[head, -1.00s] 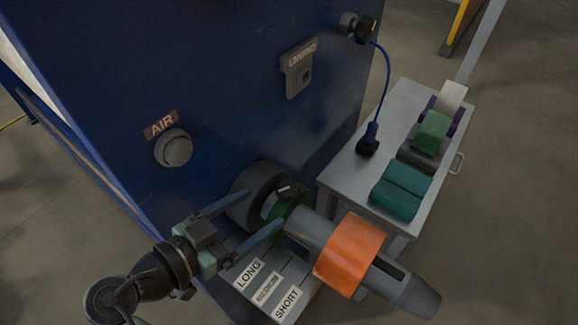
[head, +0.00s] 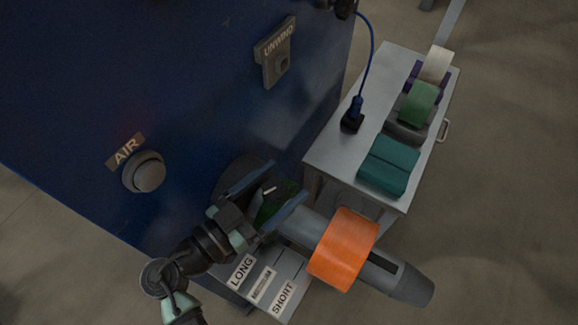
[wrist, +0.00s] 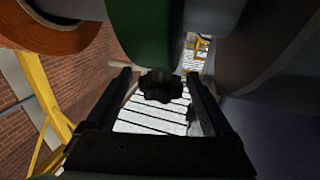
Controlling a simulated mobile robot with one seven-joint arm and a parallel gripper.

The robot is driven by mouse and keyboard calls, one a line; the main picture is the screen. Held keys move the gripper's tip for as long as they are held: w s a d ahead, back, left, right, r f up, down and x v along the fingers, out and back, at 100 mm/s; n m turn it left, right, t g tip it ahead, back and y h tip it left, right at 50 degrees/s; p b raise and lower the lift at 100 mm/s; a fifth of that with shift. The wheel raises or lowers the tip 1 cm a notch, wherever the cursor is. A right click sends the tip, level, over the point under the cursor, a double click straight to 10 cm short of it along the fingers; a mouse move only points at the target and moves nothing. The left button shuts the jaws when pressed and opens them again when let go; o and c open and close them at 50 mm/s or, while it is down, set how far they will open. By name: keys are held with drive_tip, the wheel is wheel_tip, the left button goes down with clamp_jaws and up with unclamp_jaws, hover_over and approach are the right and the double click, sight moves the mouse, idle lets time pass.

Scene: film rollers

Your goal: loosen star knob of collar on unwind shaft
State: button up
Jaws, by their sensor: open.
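The unwind shaft (head: 301,224) is a grey cylinder sticking out of the blue machine toward the lower right. A green collar (head: 279,203) sits on it near the machine face; it also shows at the top of the wrist view (wrist: 146,35). The dark star knob (wrist: 160,87) hangs under the collar in the wrist view, between my two fingers with gaps on both sides. My gripper (head: 284,182) is open around the knob area, its fingers either side of the collar in the head view. The knob's contact with the fingers is not seen.
An orange roll (head: 343,248) is on the shaft, outward of the collar. A grey cart (head: 335,150) with teal blocks (head: 388,165) and a green roll (head: 418,102) stands at right. A plate labelled LONG and SHORT (head: 262,285) lies below. The AIR button (head: 144,172) is on the blue panel.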

drive_tip(key=shift+x, duration=1.35)
drive_tip(key=c, duration=1.4)
drive_tip(key=shift+o, duration=0.2)
drive_tip(key=shift+f+n+t+y, duration=0.15)
drive_tip(key=shift+n+t+y, duration=0.15)
drive_tip(key=shift+w+a+f+n+t+y+b, duration=0.1)
drive_tip(key=shift+n+t+y+b, duration=0.35)
drive_tip(key=shift+t+y+b, duration=0.05)
drive_tip(key=shift+w+a+n+t+y+b, duration=0.1)
drive_tip(key=shift+n+t+y+b, duration=0.35)
drive_tip(key=shift+t+y+b, duration=0.05)
drive_tip(key=shift+w+a+n+t+y+b, duration=0.1)
drive_tip(key=shift+a+n+t+y+b, duration=0.1)
drive_tip(key=shift+n+t+y+b, duration=0.5)
drive_tip(key=shift+w+a+n+t+y+b, duration=0.2)
drive_tip(key=shift+n+y, duration=0.3)
drive_tip(key=shift+y, duration=0.45)
drive_tip(key=shift+a+n+t+y+b, duration=0.15)
drive_tip(key=shift+n+t+y+b, duration=0.35)
drive_tip(key=shift+y, duration=0.35)
drive_tip(key=shift+r, duration=0.25)
